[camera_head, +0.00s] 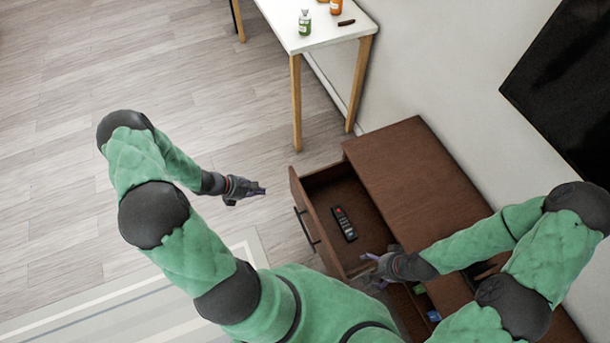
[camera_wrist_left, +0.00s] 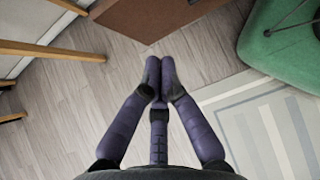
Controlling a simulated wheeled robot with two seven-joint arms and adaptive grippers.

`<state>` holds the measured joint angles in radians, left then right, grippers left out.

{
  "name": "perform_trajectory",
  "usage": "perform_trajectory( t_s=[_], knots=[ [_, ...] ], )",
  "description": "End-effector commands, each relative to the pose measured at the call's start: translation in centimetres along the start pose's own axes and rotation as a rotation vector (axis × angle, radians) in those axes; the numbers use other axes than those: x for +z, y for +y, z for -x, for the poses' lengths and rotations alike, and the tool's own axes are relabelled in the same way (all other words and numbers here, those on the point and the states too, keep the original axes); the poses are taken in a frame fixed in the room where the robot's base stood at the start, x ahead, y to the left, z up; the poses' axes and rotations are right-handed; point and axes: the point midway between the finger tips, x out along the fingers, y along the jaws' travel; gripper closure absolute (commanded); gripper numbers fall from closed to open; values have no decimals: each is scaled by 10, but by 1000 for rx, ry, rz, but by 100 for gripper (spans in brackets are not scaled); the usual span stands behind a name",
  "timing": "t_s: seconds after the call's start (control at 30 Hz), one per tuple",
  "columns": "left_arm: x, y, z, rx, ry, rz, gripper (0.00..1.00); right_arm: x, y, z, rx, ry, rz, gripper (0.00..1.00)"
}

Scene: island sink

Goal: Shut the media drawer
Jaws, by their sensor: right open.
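The media drawer (camera_head: 325,232) is pulled out of the brown wooden cabinet (camera_head: 413,183) in the head view. A black remote (camera_head: 344,223) lies inside it. The drawer front has a dark bar handle (camera_head: 306,228). My left gripper (camera_head: 262,189) is left of the drawer front, apart from it, over the floor. In the left wrist view its fingertips (camera_wrist_left: 160,62) are together with nothing between them. A brown wooden panel (camera_wrist_left: 150,14) shows beyond them. My right gripper (camera_head: 368,270) is open at the drawer's near side; I cannot tell whether it touches.
A white table (camera_head: 318,29) with wooden legs stands at the back, carrying a green bottle (camera_head: 305,22) and an orange bottle (camera_head: 336,6). A lower open space with small coloured items lies near my right arm. A striped rug (camera_head: 120,314) covers the floor at lower left. Floor left of the drawer is clear.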

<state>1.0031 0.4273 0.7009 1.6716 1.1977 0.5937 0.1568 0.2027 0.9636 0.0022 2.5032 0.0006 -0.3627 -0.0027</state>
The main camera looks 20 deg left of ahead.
Motion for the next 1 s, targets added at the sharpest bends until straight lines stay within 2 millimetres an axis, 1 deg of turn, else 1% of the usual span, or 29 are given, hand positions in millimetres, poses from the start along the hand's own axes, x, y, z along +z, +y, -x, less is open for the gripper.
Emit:
perform_trajectory(
  t_s=[0.03,0.1,0.17,0.27,0.37,0.73,0.77,0.8,0.9,1.0],
  knots=[
    [-3,8,7,31,-13,32,100,0,0,1,0,-1,0,10],
    [-4,14,9,52,-25,55,100,0,0,0,0,-1,0,10],
    [-4,16,8,59,-30,61,100,0,0,-1,0,-1,0,10],
    [-4,16,-3,57,-31,59,100,0,2,-5,0,-1,0,10],
    [-4,16,-19,55,-31,58,100,0,4,-10,0,-1,0,10],
    [-2,20,-88,54,-29,55,100,-1,12,-34,0,-1,0,10],
    [-2,20,-93,54,-29,55,100,-1,12,-35,0,-1,0,10],
    [2,21,-97,55,-29,54,100,-1,13,-37,0,-1,0,10],
    [14,23,-105,55,-29,53,100,-1,14,-40,0,-1,0,10],
    [22,24,-112,55,-29,54,100,-1,15,-42,0,-1,0,10]
  ],
)
